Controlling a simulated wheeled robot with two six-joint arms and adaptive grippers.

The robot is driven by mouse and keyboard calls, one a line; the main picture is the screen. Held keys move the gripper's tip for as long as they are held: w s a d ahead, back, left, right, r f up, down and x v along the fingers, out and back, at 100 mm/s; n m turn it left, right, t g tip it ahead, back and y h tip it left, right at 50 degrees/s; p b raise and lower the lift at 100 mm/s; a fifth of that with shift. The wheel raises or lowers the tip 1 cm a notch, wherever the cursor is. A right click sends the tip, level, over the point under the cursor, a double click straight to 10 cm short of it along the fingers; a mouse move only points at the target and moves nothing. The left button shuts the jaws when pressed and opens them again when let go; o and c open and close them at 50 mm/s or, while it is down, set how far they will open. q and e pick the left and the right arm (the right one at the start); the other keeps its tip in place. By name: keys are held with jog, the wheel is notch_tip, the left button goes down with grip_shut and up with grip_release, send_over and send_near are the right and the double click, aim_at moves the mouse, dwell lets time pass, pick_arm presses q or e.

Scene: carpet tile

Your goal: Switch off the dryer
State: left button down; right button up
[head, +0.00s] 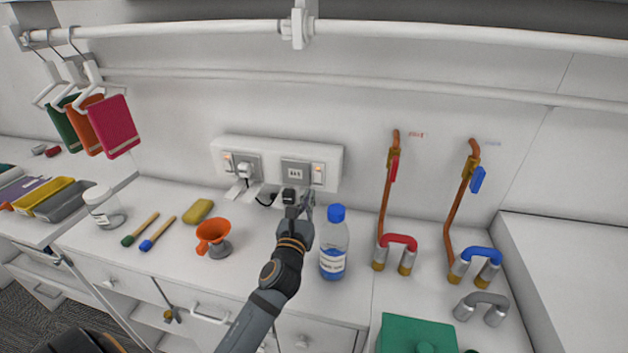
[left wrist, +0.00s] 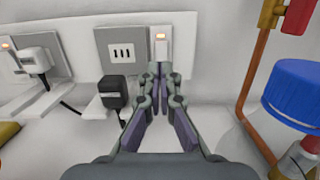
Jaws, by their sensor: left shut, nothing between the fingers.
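A white socket panel (head: 330,150) on the back wall carries two grey sockets, each with a white rocker switch and a small orange light. A white plug (head: 245,170) sits in the left socket, beside the left switch (head: 228,160). The right socket (left wrist: 122,52) shows empty slots, and a black plug (left wrist: 116,92) is in front of and below it. The right switch (head: 318,172) also shows in the left wrist view (left wrist: 163,42). My left gripper (left wrist: 160,68) is shut and empty, its tips at this switch's lower edge; contact is unclear. I cannot read which switch is the dryer's.
A blue-capped bottle (head: 334,255) stands close right of my left gripper. An orange funnel (head: 212,235), a yellow sponge (head: 197,211) and two brushes (head: 158,233) lie left. Copper pipes (head: 386,195) with red and blue handles stand right. A rail (head: 190,29) runs above.

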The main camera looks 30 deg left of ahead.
aim_at(317, 175)
pick_arm(q)
jog(key=p+x, duration=0.1)
jog(key=x, duration=0.4)
jog(key=shift+w+r, duration=0.1)
jog(key=shift+w, duration=0.3)
jog(key=shift+w+a, duration=0.15)
jog(key=shift+w, duration=0.25)
